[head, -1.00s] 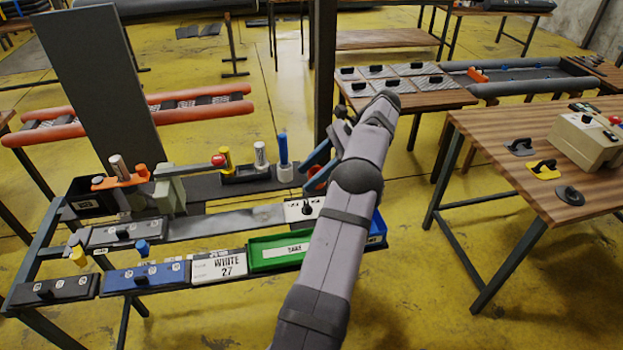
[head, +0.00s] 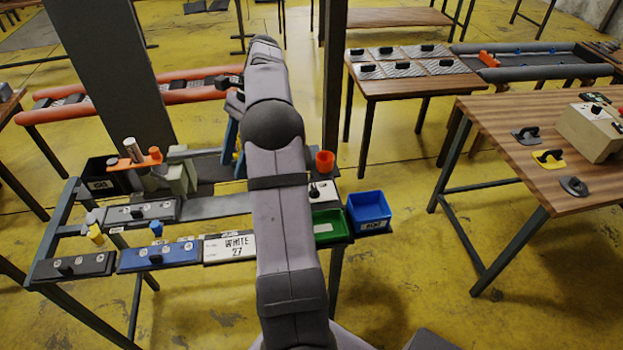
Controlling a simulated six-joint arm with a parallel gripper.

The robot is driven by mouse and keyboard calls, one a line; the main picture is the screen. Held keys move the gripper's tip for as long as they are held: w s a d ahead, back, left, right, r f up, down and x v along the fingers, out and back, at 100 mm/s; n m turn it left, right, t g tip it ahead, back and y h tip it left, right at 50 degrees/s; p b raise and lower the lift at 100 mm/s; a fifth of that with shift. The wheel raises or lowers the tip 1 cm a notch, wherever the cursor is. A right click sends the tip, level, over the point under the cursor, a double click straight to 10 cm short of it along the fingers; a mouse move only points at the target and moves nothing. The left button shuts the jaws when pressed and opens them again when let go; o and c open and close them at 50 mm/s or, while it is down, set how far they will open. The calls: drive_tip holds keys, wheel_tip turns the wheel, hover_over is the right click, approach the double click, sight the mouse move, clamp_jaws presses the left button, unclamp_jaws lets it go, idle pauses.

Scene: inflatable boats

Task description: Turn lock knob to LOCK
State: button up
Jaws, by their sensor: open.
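Several panels with knobs stand on the narrow bench, and their small labels are unreadable, so I cannot tell which one is the lock knob. A black panel (head: 73,266) and a blue panel (head: 157,256) are at the front left, each with a dark knob. A grey panel (head: 141,212) with a dark knob lies behind them. A white plate with a black knob (head: 314,191) shows just right of my arm. My gripper (head: 231,140) is open over the back of the bench, with its blue fingers partly hidden behind my arm. I see nothing held in it.
A green tray (head: 328,226), partly behind my arm, and a blue bin (head: 369,212) are at the bench's right end. An orange cup (head: 325,162) stands behind them. A tall dark panel (head: 105,75) rises at the back left.

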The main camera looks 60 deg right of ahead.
drive_tip(key=s+d+f+m+g+h, duration=0.1)
drive_tip(key=s+d+f+g+h, duration=0.15)
drive_tip(key=s+f, duration=0.25)
drive_tip(key=m+g+h, duration=0.1)
drive_tip(key=m+h, duration=0.3)
drive_tip(key=h, duration=0.3)
approach(314, 188)
drive_tip(key=shift+d+f, duration=0.3)
drive_tip(key=shift+f, duration=0.1)
drive_tip(key=shift+s, duration=0.1)
drive_tip(key=shift+p+x, duration=1.35)
drive_tip(key=shift+x, duration=2.25)
drive_tip(key=shift+a, duration=0.1)
drive_tip(key=c, duration=1)
